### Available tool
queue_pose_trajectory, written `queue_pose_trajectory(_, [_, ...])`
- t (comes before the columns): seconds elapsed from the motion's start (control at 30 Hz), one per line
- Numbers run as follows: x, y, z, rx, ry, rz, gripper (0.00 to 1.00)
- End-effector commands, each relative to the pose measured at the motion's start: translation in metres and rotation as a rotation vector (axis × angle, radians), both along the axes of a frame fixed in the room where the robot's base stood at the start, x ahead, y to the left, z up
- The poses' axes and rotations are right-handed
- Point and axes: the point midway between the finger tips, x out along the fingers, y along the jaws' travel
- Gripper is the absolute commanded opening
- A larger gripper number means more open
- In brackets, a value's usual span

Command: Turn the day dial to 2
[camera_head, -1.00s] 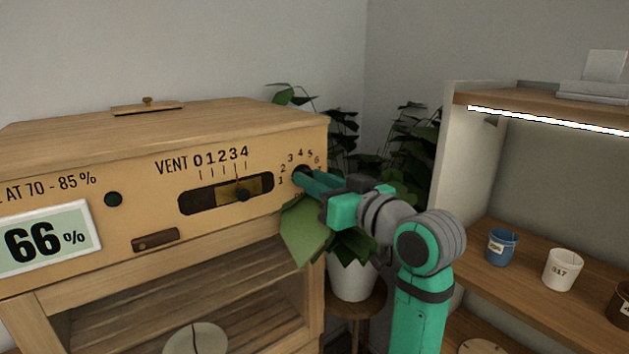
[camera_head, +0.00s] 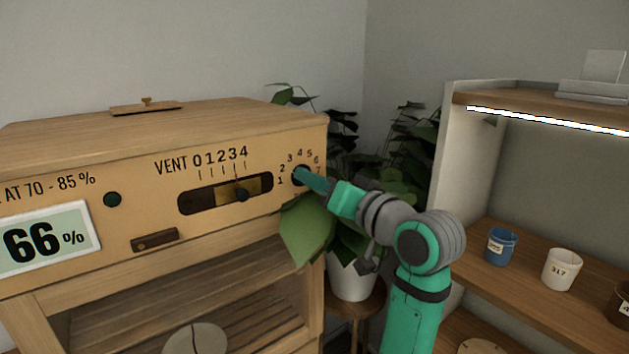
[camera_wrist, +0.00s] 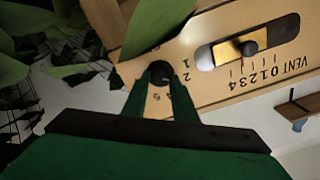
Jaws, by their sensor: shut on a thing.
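The day dial (camera_head: 300,174) is a dark round knob at the right end of the wooden cabinet's front panel, with numbers in an arc around it. In the wrist view the dial (camera_wrist: 159,74) sits between my fingertips. My gripper (camera_head: 304,176) is shut on it; in the wrist view my gripper (camera_wrist: 160,80) shows two dark green fingers, one on each side of the knob. The numbers 1 and 2 show in the wrist view; the fingers cover some others. I cannot make out where the dial's pointer stands.
The vent slider (camera_head: 241,194) is left of the dial, near 4. A potted plant (camera_head: 351,280) with broad leaves stands beside the cabinet, close under my gripper. A shelf with a blue cup (camera_head: 500,246) and a white cup (camera_head: 562,269) is at the right.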

Motion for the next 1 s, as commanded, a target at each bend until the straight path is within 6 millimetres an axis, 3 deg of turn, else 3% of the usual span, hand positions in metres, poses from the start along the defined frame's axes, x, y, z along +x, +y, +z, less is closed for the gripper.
queue_pose_trajectory(0.23, [0.000, 0.000, -0.001, -0.001, 0.003, -0.001, 0.03])
queue_pose_trajectory(0.27, [0.000, 0.000, -0.001, -0.002, 0.002, -0.001, 0.28])
queue_pose_trajectory(0.33, [0.000, 0.000, -0.001, -0.002, 0.002, -0.001, 0.43])
queue_pose_trajectory(0.73, [-0.004, -0.004, 0.000, -0.001, 0.000, -0.002, 0.43])
queue_pose_trajectory(1.0, [-0.039, -0.029, 0.000, -0.001, -0.001, -0.001, 0.43])
